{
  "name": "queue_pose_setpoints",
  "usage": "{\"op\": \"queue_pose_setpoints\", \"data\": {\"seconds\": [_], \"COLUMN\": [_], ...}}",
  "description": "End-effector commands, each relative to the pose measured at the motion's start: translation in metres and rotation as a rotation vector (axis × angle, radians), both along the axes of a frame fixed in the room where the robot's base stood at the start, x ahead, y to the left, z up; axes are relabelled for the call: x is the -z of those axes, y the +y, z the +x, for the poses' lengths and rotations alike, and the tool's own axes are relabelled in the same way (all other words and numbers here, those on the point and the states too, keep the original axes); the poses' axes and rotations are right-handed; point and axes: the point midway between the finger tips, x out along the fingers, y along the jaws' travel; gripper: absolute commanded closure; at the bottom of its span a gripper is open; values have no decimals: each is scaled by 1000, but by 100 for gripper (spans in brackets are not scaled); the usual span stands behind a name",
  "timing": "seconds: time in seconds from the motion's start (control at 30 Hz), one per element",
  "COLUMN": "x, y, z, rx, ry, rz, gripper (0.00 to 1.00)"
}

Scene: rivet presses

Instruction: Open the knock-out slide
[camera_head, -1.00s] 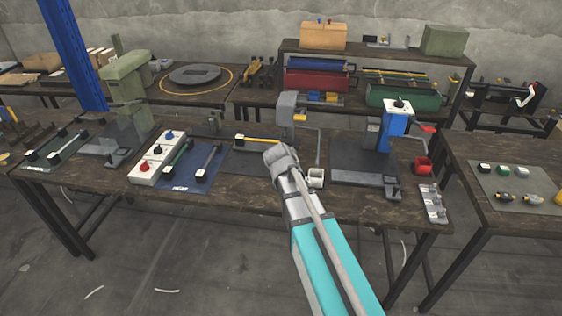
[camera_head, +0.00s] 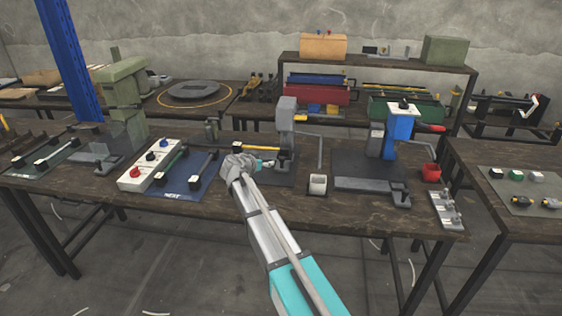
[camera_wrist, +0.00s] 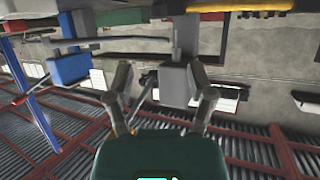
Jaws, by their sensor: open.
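The grey press (camera_head: 286,130) stands mid-bench on a dark base plate. A yellow bar with a dark-and-white end block (camera_head: 238,151) runs across to its left side; I cannot tell whether this is the knock-out slide. My gripper (camera_head: 266,163) is over the base plate, left of and in front of the grey press column. My own wrist partly covers the plate. In the upside-down wrist view my gripper (camera_wrist: 166,90) is open, with its two fingers apart. The grey press (camera_wrist: 178,82) shows beyond and between them, and I see nothing held.
A white button box (camera_head: 150,172) and a blue mat (camera_head: 180,188) with rods lie left. A green press (camera_head: 124,90) stands farther left.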

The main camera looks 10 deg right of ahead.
Motion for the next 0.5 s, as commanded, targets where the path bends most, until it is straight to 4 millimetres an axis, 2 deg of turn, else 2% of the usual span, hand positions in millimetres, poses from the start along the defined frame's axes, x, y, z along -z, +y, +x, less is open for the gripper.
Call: {"op": "queue_pose_setpoints", "data": {"seconds": [0.27, 0.5], "x": [0, 6], "y": [-1, -7], "z": [0, 8], "rx": [0, 1], "ry": [1, 3], "rz": [0, 0], "gripper": [30, 30]}}
